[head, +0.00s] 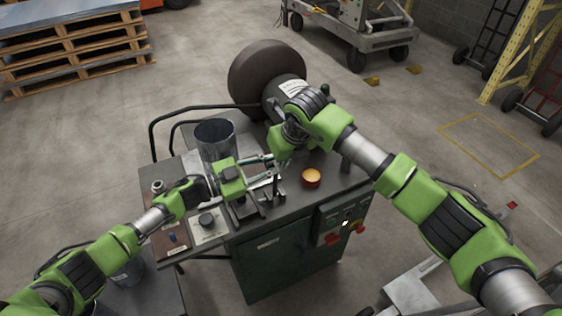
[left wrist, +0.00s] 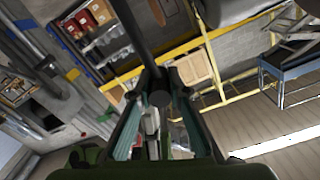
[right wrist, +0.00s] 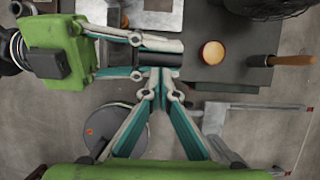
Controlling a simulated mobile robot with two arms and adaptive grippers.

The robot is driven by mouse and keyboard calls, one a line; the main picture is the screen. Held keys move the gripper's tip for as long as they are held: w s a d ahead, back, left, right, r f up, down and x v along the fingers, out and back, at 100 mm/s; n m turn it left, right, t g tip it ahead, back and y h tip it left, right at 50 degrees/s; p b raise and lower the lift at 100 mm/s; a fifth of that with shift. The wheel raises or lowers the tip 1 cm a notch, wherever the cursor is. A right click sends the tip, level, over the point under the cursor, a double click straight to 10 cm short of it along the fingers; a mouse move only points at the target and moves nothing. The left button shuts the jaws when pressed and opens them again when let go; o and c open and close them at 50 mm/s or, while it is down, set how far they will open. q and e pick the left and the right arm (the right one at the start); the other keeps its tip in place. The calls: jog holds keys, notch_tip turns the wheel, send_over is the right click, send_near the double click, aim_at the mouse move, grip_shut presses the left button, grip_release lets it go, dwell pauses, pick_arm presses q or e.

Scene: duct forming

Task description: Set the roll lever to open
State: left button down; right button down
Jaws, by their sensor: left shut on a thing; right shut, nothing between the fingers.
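My left gripper (head: 270,166) is over the top of the green machine cart, shut on a dark rod. In the left wrist view, the rod (left wrist: 160,98) has a round end between the fingers. It also shows as a dark bar (right wrist: 160,58) at the left fingertips in the right wrist view. I cannot tell for certain that it is the roll lever. My right gripper (right wrist: 160,75) is shut and empty, its tips close beside the left gripper's fingertips. In the head view, the arms partly cover this spot.
An orange-topped round part (head: 311,178) stands right of the grippers. A wooden-handled lever (right wrist: 295,60) lies beyond it. A control panel (head: 343,222) is on the cart's front.

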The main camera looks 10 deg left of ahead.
jog(key=shift+w+a, duration=0.1)
jog(key=shift+a, duration=0.05)
pick_arm(q)
jog(key=shift+d, duration=0.1)
jog(key=shift+s+d, duration=0.2)
jog(key=shift+d, duration=0.05)
pick_arm(e)
jog(key=shift+w+a+f, duration=0.1)
jog(key=shift+w+a, duration=0.25)
jog(key=shift+w, duration=0.45)
pick_arm(q)
jog(key=c, duration=2.1)
grip_release()
jog(key=shift+c, duration=0.2)
jog(key=shift+o, duration=1.1)
jog(key=shift+a, duration=0.25)
pick_arm(e)
jog(key=shift+s+a+f, duration=0.15)
